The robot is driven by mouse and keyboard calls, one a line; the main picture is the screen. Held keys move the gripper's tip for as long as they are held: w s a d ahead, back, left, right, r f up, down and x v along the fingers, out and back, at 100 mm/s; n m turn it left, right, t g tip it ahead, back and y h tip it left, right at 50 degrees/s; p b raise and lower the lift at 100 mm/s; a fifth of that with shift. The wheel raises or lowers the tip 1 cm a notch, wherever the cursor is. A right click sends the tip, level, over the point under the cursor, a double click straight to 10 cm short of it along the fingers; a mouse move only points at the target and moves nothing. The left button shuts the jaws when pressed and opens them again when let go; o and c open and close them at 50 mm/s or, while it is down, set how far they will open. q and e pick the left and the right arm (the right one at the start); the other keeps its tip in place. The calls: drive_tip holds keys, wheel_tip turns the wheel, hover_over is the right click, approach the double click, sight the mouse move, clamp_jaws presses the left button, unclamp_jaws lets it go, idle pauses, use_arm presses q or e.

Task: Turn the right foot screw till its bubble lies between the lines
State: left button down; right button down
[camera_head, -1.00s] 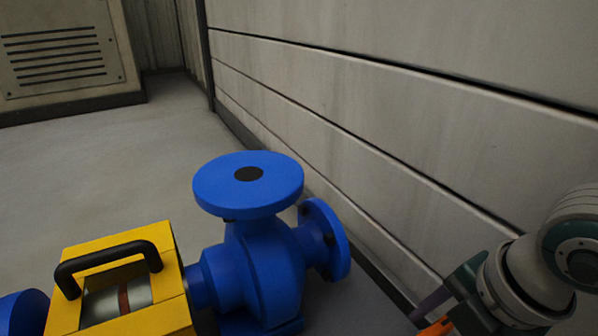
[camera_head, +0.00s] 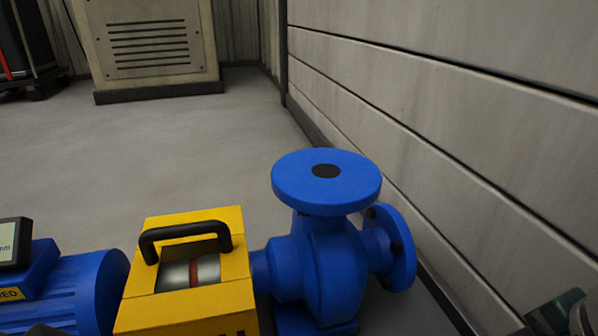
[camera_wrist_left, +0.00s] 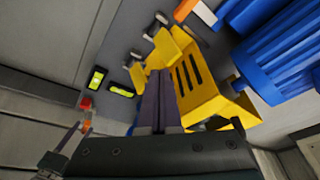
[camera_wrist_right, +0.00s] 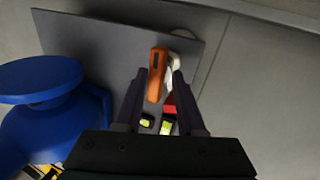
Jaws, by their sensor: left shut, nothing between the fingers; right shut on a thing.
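In the right wrist view my right gripper (camera_wrist_right: 157,82) is shut on an orange handle (camera_wrist_right: 156,66), which seems to belong to the right foot screw. A pale round part shows behind it. Two small yellow-green level vials (camera_wrist_right: 167,127) lie close below, with a red part (camera_wrist_right: 169,104) beside them. The left wrist view also shows the vials (camera_wrist_left: 97,78), but the bubbles are too small to read. There my right gripper is at lower left. My left gripper (camera_wrist_left: 160,74) is shut and empty, in front of the yellow guard (camera_wrist_left: 198,88).
A blue pump (camera_head: 318,255) stands beside the yellow guard with a black handle (camera_head: 185,232); a blue motor (camera_head: 75,290) is at left. The panelled wall (camera_head: 450,100) runs close along the right. The floor behind the pump is clear up to a louvred cabinet (camera_head: 150,40).

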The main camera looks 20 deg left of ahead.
drive_tip(key=shift+w+n, duration=0.1)
drive_tip(key=shift+n, duration=0.8)
drive_tip(key=shift+r+g+y, duration=0.1)
drive_tip(key=shift+g+y, duration=0.2)
